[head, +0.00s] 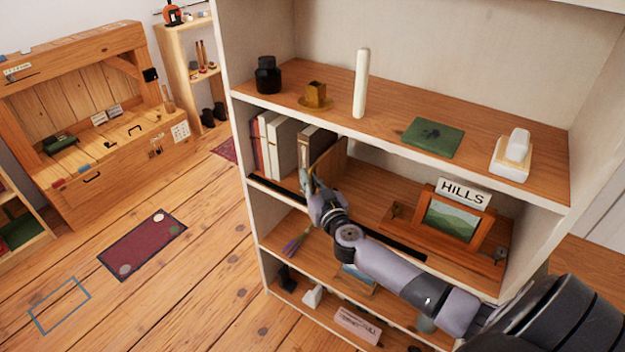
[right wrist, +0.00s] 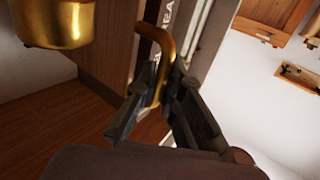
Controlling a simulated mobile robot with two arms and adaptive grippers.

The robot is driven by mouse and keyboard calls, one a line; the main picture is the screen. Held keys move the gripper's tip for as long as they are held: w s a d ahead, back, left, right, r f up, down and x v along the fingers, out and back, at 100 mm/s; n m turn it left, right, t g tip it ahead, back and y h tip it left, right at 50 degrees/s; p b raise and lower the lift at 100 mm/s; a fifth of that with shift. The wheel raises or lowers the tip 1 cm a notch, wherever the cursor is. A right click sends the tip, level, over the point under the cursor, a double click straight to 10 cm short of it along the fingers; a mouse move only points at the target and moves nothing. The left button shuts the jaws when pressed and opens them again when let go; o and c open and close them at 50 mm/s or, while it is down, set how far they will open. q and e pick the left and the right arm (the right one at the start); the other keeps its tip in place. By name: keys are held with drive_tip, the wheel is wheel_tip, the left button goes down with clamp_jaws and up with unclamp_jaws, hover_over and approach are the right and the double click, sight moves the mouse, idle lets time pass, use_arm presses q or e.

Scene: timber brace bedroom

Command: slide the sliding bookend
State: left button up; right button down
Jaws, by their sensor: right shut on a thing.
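The sliding bookend is a brown wooden panel (head: 335,159) on the second shelf, upright against the right end of a row of books (head: 285,146). A curved brass handle (right wrist: 159,62) stands out from it and shows between my fingers in the right wrist view. My right gripper (head: 307,182) is at the shelf's front, shut on this handle. The wooden panel (right wrist: 108,35) also shows beside the handle in the wrist view. My right forearm hides part of the shelf's front edge. My left gripper is not in view.
Right of the bookend, bare shelf board (head: 367,194) runs to a framed landscape picture (head: 453,221) with a HILLS sign (head: 463,193). A dark rail (head: 278,191) lines the shelf front. The shelf above holds a white candle-like cylinder (head: 361,84) and a green book (head: 432,137).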

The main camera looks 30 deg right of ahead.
drive_tip(key=w+a+p, duration=0.2)
drive_tip(key=w+a, duration=0.1)
drive_tip(key=w, duration=0.4)
drive_tip(key=shift+w, duration=0.35)
drive_tip(key=shift+a, duration=0.1)
drive_tip(key=c, duration=2)
unclamp_jaws()
drive_tip(key=shift+o, duration=0.2)
drive_tip(key=shift+s, duration=0.1)
